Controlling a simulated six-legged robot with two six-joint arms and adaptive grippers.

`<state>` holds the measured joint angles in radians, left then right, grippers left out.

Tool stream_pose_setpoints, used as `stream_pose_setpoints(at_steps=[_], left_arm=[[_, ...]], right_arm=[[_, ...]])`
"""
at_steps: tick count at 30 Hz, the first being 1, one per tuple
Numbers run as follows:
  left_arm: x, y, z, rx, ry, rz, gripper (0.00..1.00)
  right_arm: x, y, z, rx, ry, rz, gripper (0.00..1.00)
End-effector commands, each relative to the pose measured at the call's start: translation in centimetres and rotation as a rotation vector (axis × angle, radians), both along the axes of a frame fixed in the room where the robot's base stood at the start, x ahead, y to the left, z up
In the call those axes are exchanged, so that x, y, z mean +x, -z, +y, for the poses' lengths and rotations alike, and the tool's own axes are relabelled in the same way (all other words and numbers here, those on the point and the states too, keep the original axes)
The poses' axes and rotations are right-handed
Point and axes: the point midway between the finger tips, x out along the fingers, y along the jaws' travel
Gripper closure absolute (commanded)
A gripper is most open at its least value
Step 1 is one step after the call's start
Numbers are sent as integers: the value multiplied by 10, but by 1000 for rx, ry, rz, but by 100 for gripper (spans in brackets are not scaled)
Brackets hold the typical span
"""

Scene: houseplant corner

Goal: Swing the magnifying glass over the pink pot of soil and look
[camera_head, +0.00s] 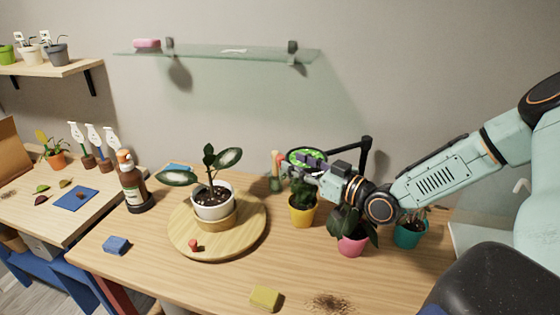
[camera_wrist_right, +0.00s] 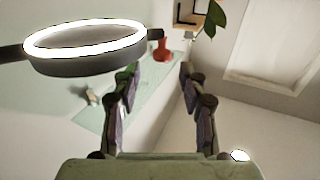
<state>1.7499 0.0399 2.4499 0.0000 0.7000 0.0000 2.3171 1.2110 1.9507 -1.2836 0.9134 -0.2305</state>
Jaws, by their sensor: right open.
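The magnifying glass (camera_head: 306,154) is a round lens in a dark ring on a jointed black arm (camera_head: 366,152) at the back of the table. Through its lens I see green leaves. In the right wrist view its lit ring (camera_wrist_right: 88,58) is at upper left, beside the fingers and not between them. My right gripper (camera_head: 291,169) reaches in from the right beside the ring; its fingers (camera_wrist_right: 155,85) are apart and empty. I cannot tell whether they touch the ring. The pink pot (camera_head: 352,244) stands below my right wrist, with dark leaves hiding its soil. My left gripper is out of view.
A yellow pot (camera_head: 302,214) stands under my gripper and a teal pot (camera_head: 410,234) right of the pink one. A white-potted plant (camera_head: 212,204) sits on a round wooden board (camera_head: 252,232). A yellow sponge (camera_head: 265,297) and spilled soil (camera_head: 331,302) lie at the front.

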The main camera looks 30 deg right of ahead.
Motion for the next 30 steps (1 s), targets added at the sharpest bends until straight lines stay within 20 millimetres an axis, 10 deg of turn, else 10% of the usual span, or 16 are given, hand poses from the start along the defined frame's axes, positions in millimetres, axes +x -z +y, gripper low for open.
stream_pose_setpoints(at_steps=[15, 30], left_arm=[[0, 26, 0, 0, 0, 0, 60], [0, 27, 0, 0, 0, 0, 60]], right_arm=[[47, 2, 16, -3, -6, 2, 57], [53, 0, 18, 0, -4, 0, 60]])
